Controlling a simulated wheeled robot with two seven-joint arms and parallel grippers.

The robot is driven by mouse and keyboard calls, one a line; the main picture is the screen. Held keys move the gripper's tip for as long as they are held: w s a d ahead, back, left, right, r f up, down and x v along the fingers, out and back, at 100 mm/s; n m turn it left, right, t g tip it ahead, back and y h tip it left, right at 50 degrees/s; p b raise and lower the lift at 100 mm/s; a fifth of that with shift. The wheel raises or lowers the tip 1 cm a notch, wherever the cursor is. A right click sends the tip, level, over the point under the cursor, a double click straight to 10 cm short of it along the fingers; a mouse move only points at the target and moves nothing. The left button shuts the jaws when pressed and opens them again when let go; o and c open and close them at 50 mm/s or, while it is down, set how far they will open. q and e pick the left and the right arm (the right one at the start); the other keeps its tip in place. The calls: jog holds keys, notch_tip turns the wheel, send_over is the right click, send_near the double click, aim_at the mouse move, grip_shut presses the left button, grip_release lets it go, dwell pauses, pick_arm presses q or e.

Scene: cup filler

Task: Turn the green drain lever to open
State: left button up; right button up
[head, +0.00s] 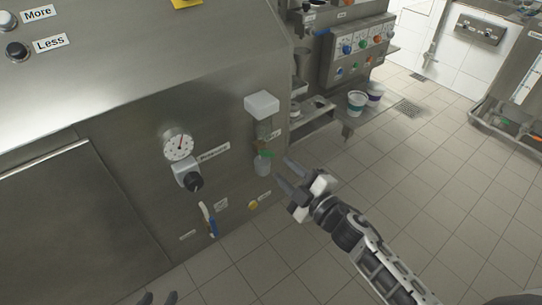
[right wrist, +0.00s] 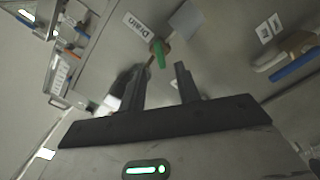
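The green drain lever (head: 266,154) is on the lower right of the steel machine front, just above a translucent bowl. In the right wrist view the green lever (right wrist: 159,54) sits beside a "Drain" label (right wrist: 141,25), just beyond the gap between my fingertips. My right gripper (head: 282,169) is open and empty, to the right of the lever in the head view; it also shows open in the right wrist view (right wrist: 160,77). No contact with the lever is visible. My left gripper (head: 158,298) shows only its tips at the bottom edge, spread apart.
A white box (head: 261,104) is above the lever. Cups (head: 356,101) stand on a shelf behind. The tiled floor at right is clear.

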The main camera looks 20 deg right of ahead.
aim_at(269, 156)
jog(key=x, duration=0.6)
grip_shut()
